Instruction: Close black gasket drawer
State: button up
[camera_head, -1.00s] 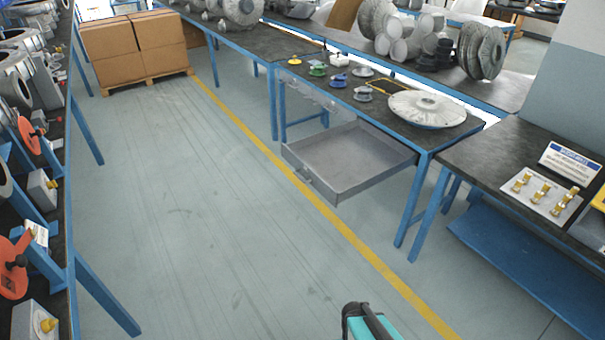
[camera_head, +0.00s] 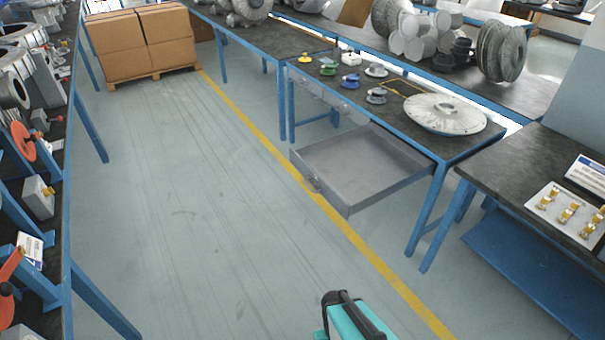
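A grey, empty drawer (camera_head: 350,165) sticks far out from under the middle bench (camera_head: 455,148), over the aisle floor. A teal and black part of my own body shows at the bottom edge. My gripper's fingers are not in view.
Small coloured parts and a large pale disc (camera_head: 444,113) lie on the bench above the drawer. A bench with brass fittings (camera_head: 565,211) stands at right, another bench at left. Cardboard boxes (camera_head: 140,43) stand at the back. The aisle floor (camera_head: 190,200) is clear.

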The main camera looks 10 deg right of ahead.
aim_at(354, 169)
jog(key=u, duration=0.25)
jog(key=i, duration=1.25)
jog(key=u, duration=1.5)
jog(key=k, duration=0.6)
jog(key=u, duration=0.3)
